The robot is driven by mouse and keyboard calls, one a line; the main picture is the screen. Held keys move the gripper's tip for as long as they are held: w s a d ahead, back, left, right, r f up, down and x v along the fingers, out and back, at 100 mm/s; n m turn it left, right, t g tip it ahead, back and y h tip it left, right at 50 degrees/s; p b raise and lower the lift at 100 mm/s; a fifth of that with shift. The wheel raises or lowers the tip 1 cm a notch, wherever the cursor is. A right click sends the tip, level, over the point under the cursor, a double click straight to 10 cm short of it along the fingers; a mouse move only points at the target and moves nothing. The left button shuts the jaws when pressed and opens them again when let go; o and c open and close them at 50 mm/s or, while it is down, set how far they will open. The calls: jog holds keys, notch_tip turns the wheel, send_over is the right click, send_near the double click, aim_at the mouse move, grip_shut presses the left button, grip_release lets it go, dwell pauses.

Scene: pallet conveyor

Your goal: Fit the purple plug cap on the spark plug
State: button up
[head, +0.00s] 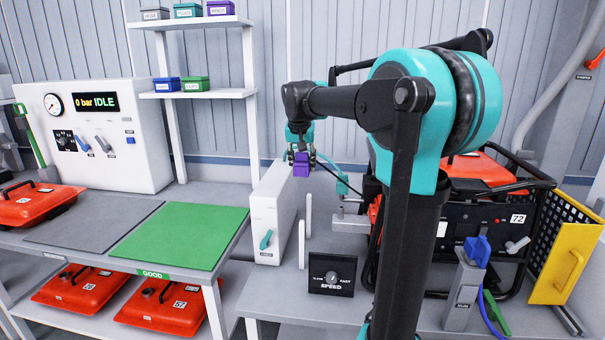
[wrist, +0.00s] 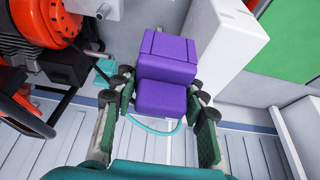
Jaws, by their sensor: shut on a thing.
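The purple plug cap (head: 301,167) is in the jaws of my gripper (head: 301,152), held in the air in front of the grey wall and above the white upright box. In the wrist view the cap (wrist: 167,65) is a stepped purple block between the fingertips of my gripper (wrist: 163,92), which is shut on it. A dark lead runs right from near the cap toward the generator (head: 478,215). I cannot make out the spark plug; my arm hides part of the generator. In the wrist view a red engine part (wrist: 35,22) shows left of the cap, apart from it.
A white upright box (head: 272,218) stands below and left of my gripper, with thin white posts (head: 302,243) beside it. A speed dial panel (head: 332,275) is in front. The green mat (head: 182,234) is bare.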

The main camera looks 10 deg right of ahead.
jog(key=shift+r, duration=3.2)
